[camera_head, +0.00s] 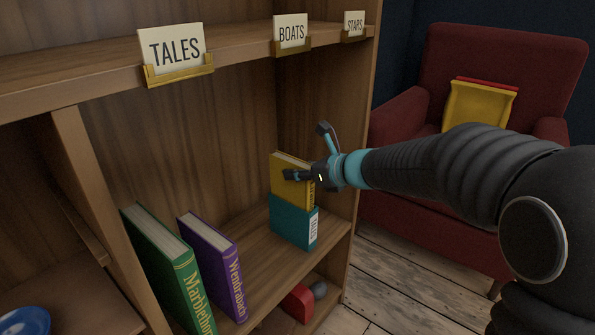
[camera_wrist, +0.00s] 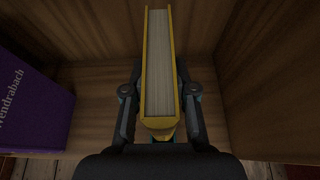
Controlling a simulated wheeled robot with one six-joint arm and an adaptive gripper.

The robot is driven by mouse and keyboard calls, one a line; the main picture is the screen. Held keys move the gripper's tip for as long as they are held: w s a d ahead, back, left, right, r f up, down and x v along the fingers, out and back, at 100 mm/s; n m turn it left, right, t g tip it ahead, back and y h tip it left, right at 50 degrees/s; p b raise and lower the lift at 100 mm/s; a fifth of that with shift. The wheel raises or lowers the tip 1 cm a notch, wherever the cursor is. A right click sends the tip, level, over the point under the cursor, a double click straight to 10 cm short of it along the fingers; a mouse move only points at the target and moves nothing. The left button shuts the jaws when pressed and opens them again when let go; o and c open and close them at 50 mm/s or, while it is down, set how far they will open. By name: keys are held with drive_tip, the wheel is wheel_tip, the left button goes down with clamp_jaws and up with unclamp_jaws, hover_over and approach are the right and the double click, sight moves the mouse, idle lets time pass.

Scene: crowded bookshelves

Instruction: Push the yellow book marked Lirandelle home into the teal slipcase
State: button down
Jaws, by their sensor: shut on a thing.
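The yellow book (camera_head: 279,174) stands upright in the teal slipcase (camera_head: 288,226), its upper part showing above the slipcase rim. The slipcase stands on the shelf near the right side panel, with a pale label on its spine. My gripper (camera_head: 300,176) is shut on the exposed upper part of the yellow book, one finger on each side. In the wrist view the book (camera_wrist: 159,62) lies between my fingers, its pale page edges facing the camera. The book's title is mostly hidden by my gripper. How deep the book sits inside the slipcase is hidden.
A purple Wendrabach book (camera_head: 210,262) and a green Marbletho... book (camera_head: 160,262) stand to the left, with bare shelf between purple book and slipcase. Label cards, including TALES (camera_head: 174,51) and BOATS (camera_head: 291,31), line the shelf above. A red armchair (camera_head: 430,225) stands right.

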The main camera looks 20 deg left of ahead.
sight(298, 194)
drive_tip(key=shift+f+b, duration=1.6)
drive_tip(key=shift+f, duration=1.7)
drive_tip(key=c, duration=0.8)
unclamp_jaws()
drive_tip(key=shift+c, duration=0.2)
drive_tip(key=v, duration=1.2)
